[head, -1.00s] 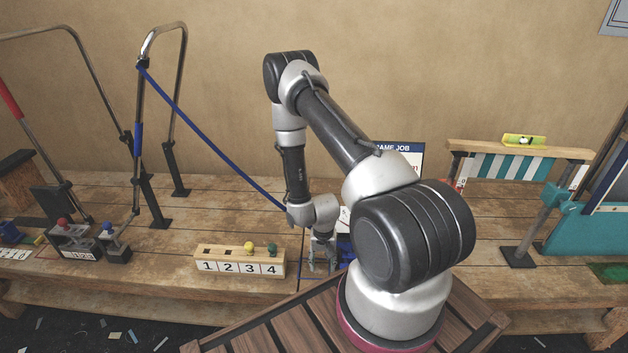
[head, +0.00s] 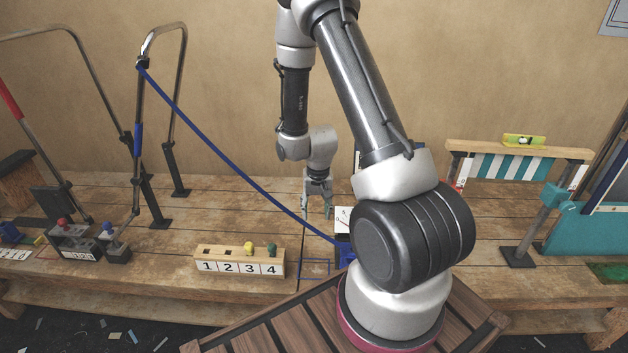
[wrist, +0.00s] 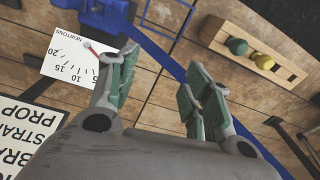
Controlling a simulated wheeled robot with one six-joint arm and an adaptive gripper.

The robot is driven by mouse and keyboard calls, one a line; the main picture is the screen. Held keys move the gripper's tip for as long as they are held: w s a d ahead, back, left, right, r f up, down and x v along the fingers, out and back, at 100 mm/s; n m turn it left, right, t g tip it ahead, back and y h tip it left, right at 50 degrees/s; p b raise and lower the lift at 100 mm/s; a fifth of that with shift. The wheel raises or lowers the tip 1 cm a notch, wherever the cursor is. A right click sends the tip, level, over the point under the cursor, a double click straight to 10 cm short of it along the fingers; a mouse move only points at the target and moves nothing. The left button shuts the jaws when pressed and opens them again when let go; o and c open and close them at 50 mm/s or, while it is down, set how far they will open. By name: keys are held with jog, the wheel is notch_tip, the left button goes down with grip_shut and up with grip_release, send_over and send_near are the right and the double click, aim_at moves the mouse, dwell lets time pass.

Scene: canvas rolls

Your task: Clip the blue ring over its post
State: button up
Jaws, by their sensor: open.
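No blue ring can be made out for certain. A blue strap (head: 215,144) runs from the top of a bent metal frame (head: 150,40) down to a blue device (head: 345,255) partly hidden behind my arm. The strap (wrist: 158,55) and the blue device (wrist: 105,14) also show in the wrist view. A white dial card marked NEWTONS (wrist: 75,55) with a red pointer sits beside the device. My gripper (head: 317,213) is open and empty above the bench, behind the strap's lower end; its parted fingers (wrist: 157,72) show in the wrist view. I cannot tell which post belongs to the ring.
A numbered wooden block (head: 240,261) with yellow and green knobs stands left of the device. A blue outlined rectangle (head: 316,262) marks the bench between them. Bare bench lies left of my gripper.

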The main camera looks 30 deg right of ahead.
notch_tip(320, 180, up, 11)
jog(key=n, duration=0.1)
jog(key=shift+a+t, duration=0.35)
jog(key=shift+t, duration=0.05)
dwell(0.6)
jog(key=s+r+n+g, duration=0.2)
jog(key=s+r+g, duration=0.15)
jog(key=s, duration=0.55)
jog(key=s+a+r+n+t, duration=0.1)
jog(key=s+r+t, duration=0.2)
jog(key=r, duration=0.8)
jog(key=s+a+r+n+t, duration=0.1)
jog(key=s+r+t, duration=0.2)
jog(key=s+r, duration=0.5)
notch_tip(320, 180, up, 4)
jog(key=shift+s+a+f+n, duration=0.15)
jog(key=shift+s+a+n, duration=0.05)
jog(key=shift+a+n, duration=0.15)
jog(key=shift+a, duration=0.15)
